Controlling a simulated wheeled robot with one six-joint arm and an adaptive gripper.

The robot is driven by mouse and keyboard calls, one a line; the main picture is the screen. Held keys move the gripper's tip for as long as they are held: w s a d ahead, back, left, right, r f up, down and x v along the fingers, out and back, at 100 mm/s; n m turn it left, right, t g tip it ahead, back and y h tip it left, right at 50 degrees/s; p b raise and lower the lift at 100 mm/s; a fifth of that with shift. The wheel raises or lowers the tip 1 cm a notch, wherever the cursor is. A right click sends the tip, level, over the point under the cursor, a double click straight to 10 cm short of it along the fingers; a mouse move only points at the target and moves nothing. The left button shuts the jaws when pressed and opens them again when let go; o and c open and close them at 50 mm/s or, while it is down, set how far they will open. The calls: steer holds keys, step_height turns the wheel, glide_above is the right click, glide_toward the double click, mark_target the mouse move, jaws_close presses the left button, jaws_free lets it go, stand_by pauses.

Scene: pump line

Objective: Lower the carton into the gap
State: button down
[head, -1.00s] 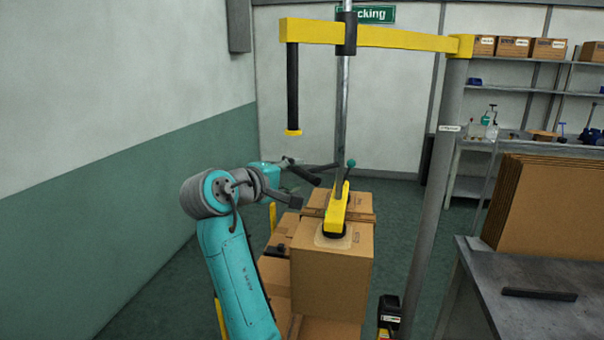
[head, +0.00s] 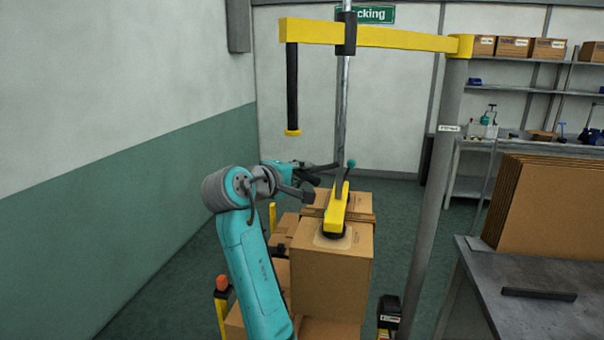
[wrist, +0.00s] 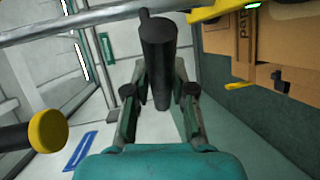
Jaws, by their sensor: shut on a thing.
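The carton (head: 330,280) is a plain brown box at the centre of the head view, under the yellow lifter head (head: 338,212). The lifter's dark suction cup sits on a pale patch on its top. My gripper (head: 306,180) is left of the lifter head, above the cartons. In the wrist view, my gripper (wrist: 160,88) is shut around a dark cylindrical handle (wrist: 158,42). The gap is not clearly visible; the carton and my arm hide much of the stack. I cannot tell whether the carton's underside touches anything.
Other cartons (head: 352,200) stand close behind and to the left. A yellow overhead beam (head: 390,37) runs from a grey post (head: 430,190) on the right. A yellow post with an orange top (head: 222,284) stands left of my arm. A steel bench (head: 510,310) holds cardboard sheets (head: 550,210).

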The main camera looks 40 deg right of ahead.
step_height(320, 180, down, 9)
steer(key=shift+f, duration=0.15)
stand_by(0.4)
steer(key=c, duration=1)
jaws_free()
steer(key=shift+a, duration=0.1)
steer(key=v, duration=1.1)
steer(key=shift+s+a, duration=0.15)
steer(key=shift+a, duration=0.25)
